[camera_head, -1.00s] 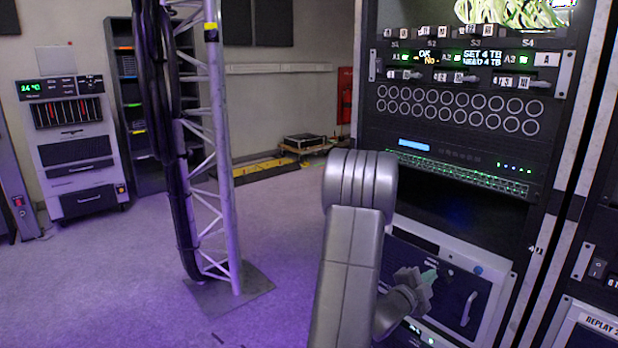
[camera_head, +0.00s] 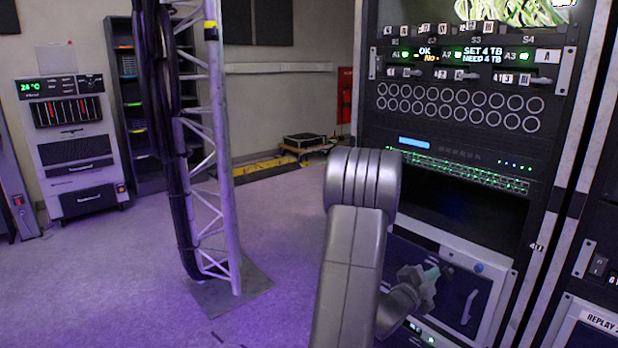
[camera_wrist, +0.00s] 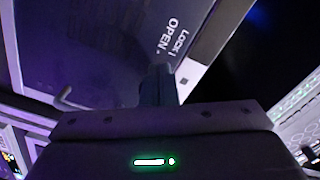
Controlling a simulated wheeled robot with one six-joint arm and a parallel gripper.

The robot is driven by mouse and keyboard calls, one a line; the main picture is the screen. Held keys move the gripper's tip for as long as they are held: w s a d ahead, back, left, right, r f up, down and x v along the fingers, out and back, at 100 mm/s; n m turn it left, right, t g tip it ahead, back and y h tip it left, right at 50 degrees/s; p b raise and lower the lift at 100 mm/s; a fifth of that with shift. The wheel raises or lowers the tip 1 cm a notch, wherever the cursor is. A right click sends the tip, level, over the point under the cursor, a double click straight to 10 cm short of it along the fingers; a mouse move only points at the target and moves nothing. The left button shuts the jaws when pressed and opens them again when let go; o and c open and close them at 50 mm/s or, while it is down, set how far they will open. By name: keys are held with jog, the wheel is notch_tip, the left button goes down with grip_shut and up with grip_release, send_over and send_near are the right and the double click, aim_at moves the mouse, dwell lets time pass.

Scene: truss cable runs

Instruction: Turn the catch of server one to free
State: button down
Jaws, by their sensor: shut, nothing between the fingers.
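The server front (camera_head: 451,312) is a dark panel in a pale frame, low in the rack in the head view. A pale pull handle (camera_head: 468,306) stands on its right part. In the wrist view the dark panel (camera_wrist: 105,45) bears a label (camera_wrist: 170,35) reading LOCK and OPEN. My gripper (camera_head: 436,273) is at the upper part of this panel, and its shut fingers (camera_wrist: 158,78) point at the panel just below the label. The catch cannot be made out; the fingers may hide it. I cannot tell whether they touch anything.
The rack (camera_head: 455,150) rises above with switches, round ports and green-lit rows. A dark open bay (camera_head: 455,212) lies just above the server. A truss with black cables (camera_head: 215,150) stands at the left. The floor (camera_head: 110,270) on the left is clear.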

jog(key=shift+s+d, duration=0.2)
jog(key=shift+s, duration=0.05)
dwell(0.4)
jog(key=shift+s+d+f+b, duration=0.1)
jog(key=shift+f+b, duration=0.4)
jog(key=shift+b, duration=1.85)
jog(key=shift+s+d+f+b, duration=0.15)
jog(key=shift+s+f+b, duration=0.05)
jog(key=shift+b, duration=1.3)
jog(key=v, duration=0.6)
jog(key=shift+f+b, duration=0.3)
jog(key=shift+b, duration=0.1)
jog(key=shift+w, duration=0.15)
